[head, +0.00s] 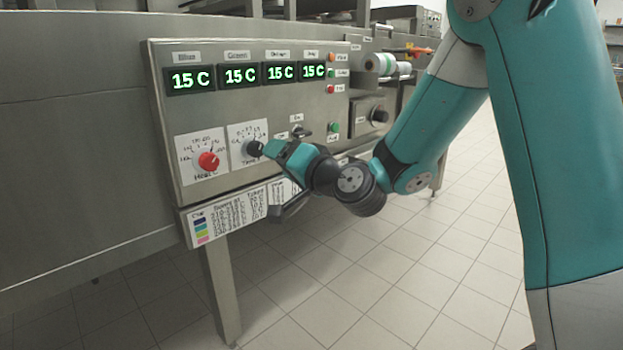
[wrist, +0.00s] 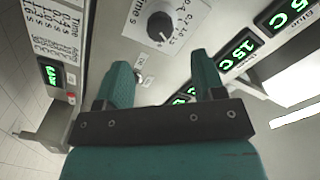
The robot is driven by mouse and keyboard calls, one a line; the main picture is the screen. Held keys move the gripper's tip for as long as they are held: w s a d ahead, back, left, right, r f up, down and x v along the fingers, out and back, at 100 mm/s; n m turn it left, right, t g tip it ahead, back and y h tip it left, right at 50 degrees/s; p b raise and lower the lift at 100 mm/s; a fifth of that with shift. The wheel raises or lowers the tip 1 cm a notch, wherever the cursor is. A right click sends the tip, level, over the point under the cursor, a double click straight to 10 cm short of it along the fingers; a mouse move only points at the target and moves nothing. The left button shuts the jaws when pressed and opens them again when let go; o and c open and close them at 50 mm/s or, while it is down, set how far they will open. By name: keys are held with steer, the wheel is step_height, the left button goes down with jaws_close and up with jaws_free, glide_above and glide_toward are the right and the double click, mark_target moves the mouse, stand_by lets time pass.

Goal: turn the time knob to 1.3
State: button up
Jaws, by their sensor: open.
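The time knob is a dark round knob (head: 254,148) on a white dial plate on the steel control panel. In the wrist view the knob (wrist: 160,25) shows whole, with a light pointer mark and a printed scale around part of it. The exact value it points to is too small to read. My gripper (wrist: 162,75) is open and empty, its two teal fingers spread apart below the knob in the wrist view. In the head view my gripper (head: 270,150) is close to the time knob and partly covers its dial plate. I cannot tell whether it touches the knob.
A red heat knob (head: 208,160) sits left of the time knob. Green displays (head: 240,75) reading 15 C run above. Red and green buttons (head: 332,89) and another dark knob (head: 379,115) are to the right. A printed table (head: 240,210) hangs below. The tiled floor is clear.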

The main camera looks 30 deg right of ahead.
steer(key=b+v, duration=0.6)
steer(key=v, duration=0.2)
steer(key=shift+s+b, duration=0.3)
steer(key=shift+b, duration=0.1)
steer(key=s+a+r+n+g+y+p, duration=0.2)
steer(key=s+a+n+g+y+p, duration=0.1)
steer(key=s+a+n+g+p, duration=0.7)
steer(key=s+r+n+g+h+p, duration=0.35)
steer(key=s+g+p, duration=0.4)
steer(key=s, duration=0.55)
step_height(320, 180, up, 36)
steer(key=p, duration=3.6)
steer(key=shift+r+h+p, duration=0.2)
steer(key=shift+h+p, duration=0.15)
steer(key=shift+h, duration=0.1)
